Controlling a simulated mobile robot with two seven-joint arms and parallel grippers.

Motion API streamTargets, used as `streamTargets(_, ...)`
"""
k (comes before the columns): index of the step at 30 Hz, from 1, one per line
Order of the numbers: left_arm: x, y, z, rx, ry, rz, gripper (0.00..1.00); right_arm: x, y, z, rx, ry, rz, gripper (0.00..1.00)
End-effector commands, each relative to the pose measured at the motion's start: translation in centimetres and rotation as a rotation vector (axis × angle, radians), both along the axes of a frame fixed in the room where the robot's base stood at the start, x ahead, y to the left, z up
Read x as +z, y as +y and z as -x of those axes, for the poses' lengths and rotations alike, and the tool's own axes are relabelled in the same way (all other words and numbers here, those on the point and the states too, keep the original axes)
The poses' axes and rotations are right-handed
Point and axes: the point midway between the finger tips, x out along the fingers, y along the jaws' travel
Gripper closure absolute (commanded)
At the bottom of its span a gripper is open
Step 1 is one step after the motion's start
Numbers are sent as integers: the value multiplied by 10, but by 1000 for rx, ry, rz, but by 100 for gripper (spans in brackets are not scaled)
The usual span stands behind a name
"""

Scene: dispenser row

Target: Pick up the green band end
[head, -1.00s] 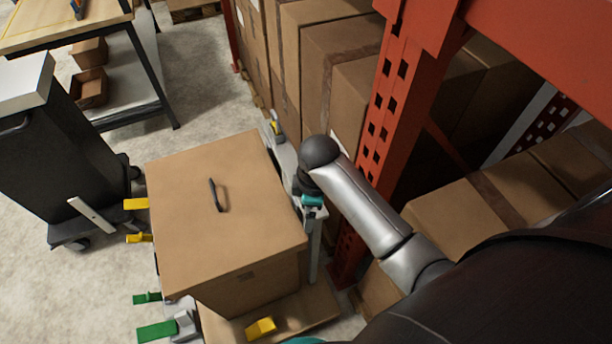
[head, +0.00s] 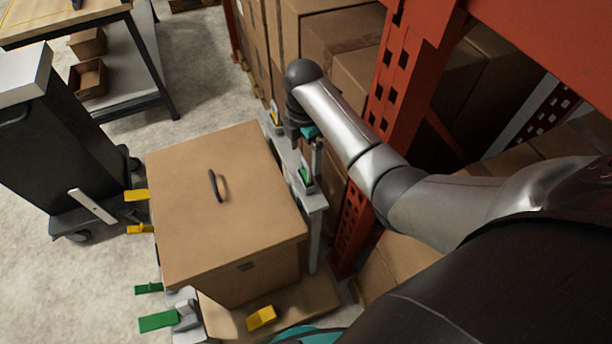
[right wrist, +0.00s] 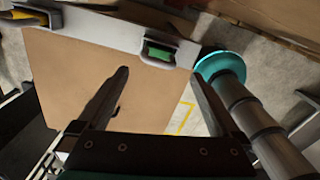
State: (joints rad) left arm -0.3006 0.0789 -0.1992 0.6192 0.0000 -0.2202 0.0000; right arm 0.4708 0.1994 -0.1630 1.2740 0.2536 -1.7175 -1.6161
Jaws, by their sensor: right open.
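A green band end (head: 305,176) sits in a grey dispenser on the rail along the right side of the large cardboard box (head: 222,190). In the right wrist view the green band end (right wrist: 160,53) lies in its light grey holder, just beyond and between my fingertips. My right gripper (head: 317,160) is over that rail, close to this band end; it also shows in the right wrist view (right wrist: 160,77), open with nothing between the fingers. Other green band ends (head: 158,321) stick out at the box's lower left. My left gripper is not in view.
Yellow band ends (head: 137,195) stick out at the box's left. A yellow piece (head: 261,318) lies at its front. An orange rack post (head: 392,90) stands close right of my right arm. A black cart (head: 65,145) and a workbench (head: 75,25) are at left.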

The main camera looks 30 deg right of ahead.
Motion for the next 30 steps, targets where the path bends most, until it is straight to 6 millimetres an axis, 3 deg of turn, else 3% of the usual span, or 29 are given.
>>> streamTargets(3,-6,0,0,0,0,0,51,-19,0,0,-2,2,-1,0)
streamTargets(10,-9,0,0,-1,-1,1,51,-33,0,0,-1,1,0,0)
streamTargets(19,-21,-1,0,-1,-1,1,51,-74,-1,-1,-1,0,-1,0)
streamTargets(29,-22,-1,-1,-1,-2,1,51,-78,-2,-1,-1,-1,0,0)
streamTargets(30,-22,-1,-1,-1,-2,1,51,-78,-2,-1,-1,-1,0,5)
